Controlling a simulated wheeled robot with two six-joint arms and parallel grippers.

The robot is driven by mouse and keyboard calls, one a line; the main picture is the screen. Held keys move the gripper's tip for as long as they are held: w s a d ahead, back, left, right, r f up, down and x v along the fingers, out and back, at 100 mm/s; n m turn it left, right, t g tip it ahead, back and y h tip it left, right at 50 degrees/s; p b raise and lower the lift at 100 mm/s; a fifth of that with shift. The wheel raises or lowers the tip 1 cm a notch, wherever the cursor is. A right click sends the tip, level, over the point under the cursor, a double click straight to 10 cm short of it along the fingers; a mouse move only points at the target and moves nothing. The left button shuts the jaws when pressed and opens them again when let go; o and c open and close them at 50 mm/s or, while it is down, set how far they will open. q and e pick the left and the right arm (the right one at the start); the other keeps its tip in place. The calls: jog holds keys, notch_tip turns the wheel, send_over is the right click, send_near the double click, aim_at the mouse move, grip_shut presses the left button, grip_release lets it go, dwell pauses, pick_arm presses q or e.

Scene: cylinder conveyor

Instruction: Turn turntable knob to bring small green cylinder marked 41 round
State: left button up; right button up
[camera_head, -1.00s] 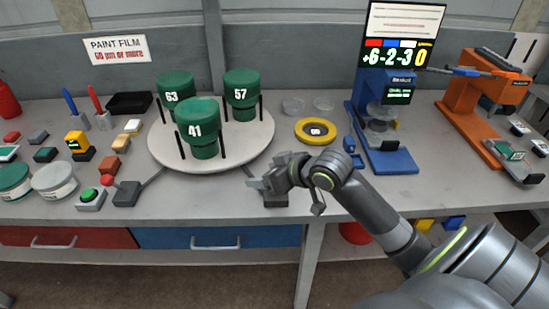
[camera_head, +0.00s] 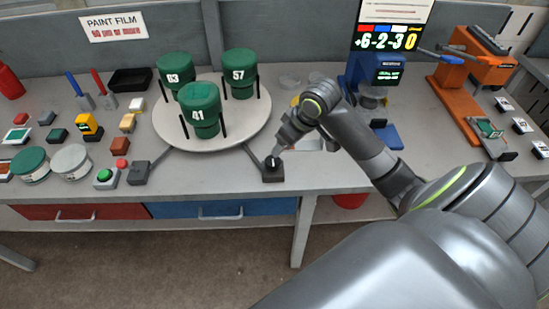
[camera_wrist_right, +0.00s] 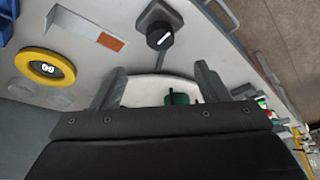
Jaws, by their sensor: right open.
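The small green cylinder marked 41 (camera_head: 201,108) stands upright on the front of the round white turntable (camera_head: 168,128), between dark posts. Green cylinders marked 63 (camera_head: 174,69) and 57 (camera_head: 239,72) stand behind it. The dark knob (camera_head: 272,163) sits on a small block at the table's front edge, linked to the turntable by a grey bar. It also shows in the right wrist view (camera_wrist_right: 159,37). My right gripper (camera_head: 283,138) is open and empty, just behind the knob and apart from it; its fingers (camera_wrist_right: 160,80) show in the wrist view. My left gripper is out of view.
A second dark block (camera_head: 138,173) and a green button (camera_head: 104,175) stand at the front left. The yellow ring (camera_wrist_right: 45,67) lies right of the turntable, mostly hidden by my arm in the head view. A blue stand (camera_head: 388,135) stands further right.

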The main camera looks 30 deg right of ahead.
aim_at(274, 161)
jog(key=x, duration=1.2)
jog(key=shift+w+f+p, duration=0.2)
jog(key=shift+f+p, duration=0.1)
jog(key=shift+p, duration=0.1)
